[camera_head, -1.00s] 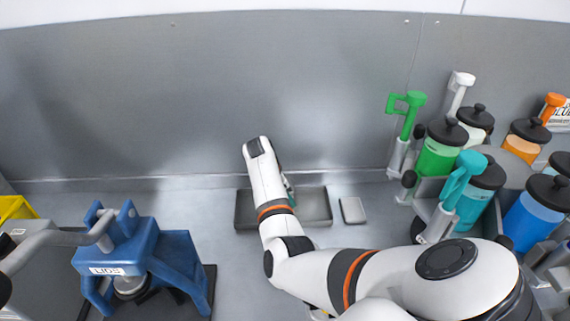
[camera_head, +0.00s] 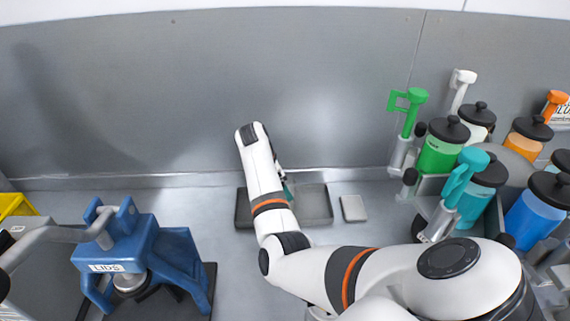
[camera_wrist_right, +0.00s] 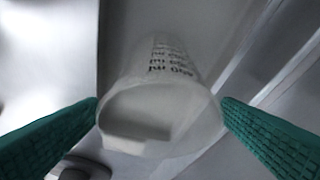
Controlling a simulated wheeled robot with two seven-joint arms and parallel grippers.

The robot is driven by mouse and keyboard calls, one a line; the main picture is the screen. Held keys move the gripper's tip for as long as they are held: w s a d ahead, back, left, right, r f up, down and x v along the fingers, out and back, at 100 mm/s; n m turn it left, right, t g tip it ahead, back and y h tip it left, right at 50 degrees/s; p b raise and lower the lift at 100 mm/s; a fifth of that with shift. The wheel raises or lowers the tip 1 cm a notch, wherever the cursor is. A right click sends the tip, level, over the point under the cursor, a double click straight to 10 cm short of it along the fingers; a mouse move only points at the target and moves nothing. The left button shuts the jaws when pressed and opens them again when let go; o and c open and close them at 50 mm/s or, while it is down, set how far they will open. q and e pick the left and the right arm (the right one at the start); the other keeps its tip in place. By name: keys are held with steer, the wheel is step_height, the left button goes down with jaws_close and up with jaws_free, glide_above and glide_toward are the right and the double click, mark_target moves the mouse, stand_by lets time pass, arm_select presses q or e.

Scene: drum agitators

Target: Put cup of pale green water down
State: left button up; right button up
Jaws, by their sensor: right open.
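The cup (camera_wrist_right: 160,110) is a translucent whitish cup with black printed text, seen in the right wrist view. It lies between the two green fingers of my right gripper (camera_wrist_right: 160,103). The fingers are open, and their tips are close to the cup's sides; I cannot tell whether they touch. No clear green tint shows in the cup. In the head view my right gripper (camera_head: 288,189) is mostly hidden behind my forearm, with only a bit of green finger showing over a shallow grey tray (camera_head: 318,204). The cup is hidden there. My left gripper is not in view.
A small grey plate (camera_head: 353,208) lies right of the tray. A blue press labelled LIDS (camera_head: 150,250) stands at the left, near a yellow bin (camera_head: 15,207). A metal wall closes the back.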

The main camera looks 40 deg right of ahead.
steer(key=b+v, duration=0.1)
steer(key=v, duration=0.7)
stand_by(0.4)
